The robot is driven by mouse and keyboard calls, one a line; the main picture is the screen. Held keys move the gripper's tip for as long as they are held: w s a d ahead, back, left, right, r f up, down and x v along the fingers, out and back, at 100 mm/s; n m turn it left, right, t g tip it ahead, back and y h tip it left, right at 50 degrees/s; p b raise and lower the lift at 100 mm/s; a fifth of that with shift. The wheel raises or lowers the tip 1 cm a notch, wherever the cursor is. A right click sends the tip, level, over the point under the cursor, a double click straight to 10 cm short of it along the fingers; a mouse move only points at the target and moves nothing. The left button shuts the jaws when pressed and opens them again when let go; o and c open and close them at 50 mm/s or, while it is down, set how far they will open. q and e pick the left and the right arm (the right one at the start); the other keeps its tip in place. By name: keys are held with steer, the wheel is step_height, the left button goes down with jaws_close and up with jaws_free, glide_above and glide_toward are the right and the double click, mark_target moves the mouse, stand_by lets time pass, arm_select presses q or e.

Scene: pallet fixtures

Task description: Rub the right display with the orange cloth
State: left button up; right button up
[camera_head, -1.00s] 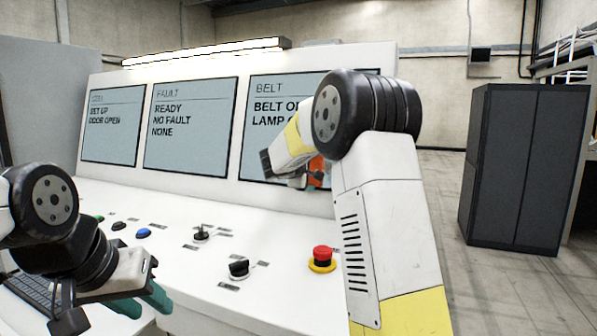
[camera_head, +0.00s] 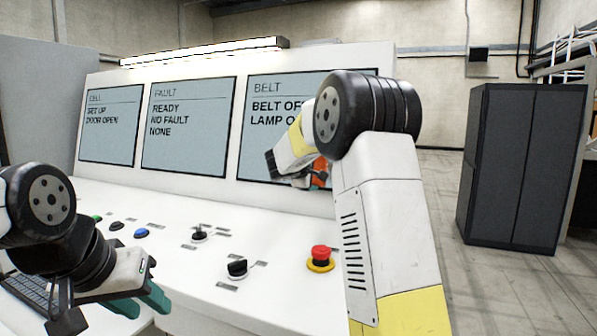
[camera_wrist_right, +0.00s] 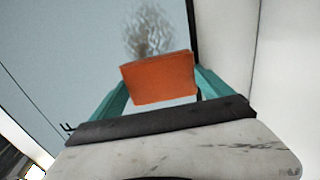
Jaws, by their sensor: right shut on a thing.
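The right display (camera_head: 258,112), headed BELT, is the rightmost of three screens on the white console; my right arm covers much of it. In the right wrist view its grey-blue face (camera_wrist_right: 70,60) fills the left and middle, with a dark smudge (camera_wrist_right: 148,32) just beyond the cloth. The orange cloth (camera_wrist_right: 158,78) is held between the teal fingers of my right gripper (camera_wrist_right: 160,85), close to the screen; whether it touches I cannot tell. In the head view only a bit of the cloth (camera_head: 320,170) shows. My left gripper (camera_head: 140,303) is low at left, its teal fingers apart and empty.
The sloping console panel (camera_head: 180,262) carries a red emergency button (camera_head: 320,254), black selector knobs (camera_head: 237,268) and a blue button (camera_head: 141,233) below the screens. A keyboard (camera_head: 32,293) lies at lower left. A dark cabinet (camera_head: 520,165) stands at right on open floor.

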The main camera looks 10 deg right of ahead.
steer(key=shift+s+d, duration=2.95)
steer(key=shift+d, duration=1.45)
steer(key=shift+w+a, duration=1.1)
steer(key=shift+a, duration=0.55)
steer(key=shift+w+a, duration=1.15)
steer(key=shift+a, duration=0.5)
steer(key=shift+w+a, duration=1.1)
steer(key=shift+a, duration=0.55)
steer(key=v, duration=0.6)
steer(key=shift+s, duration=0.1)
steer(key=v, duration=0.3)
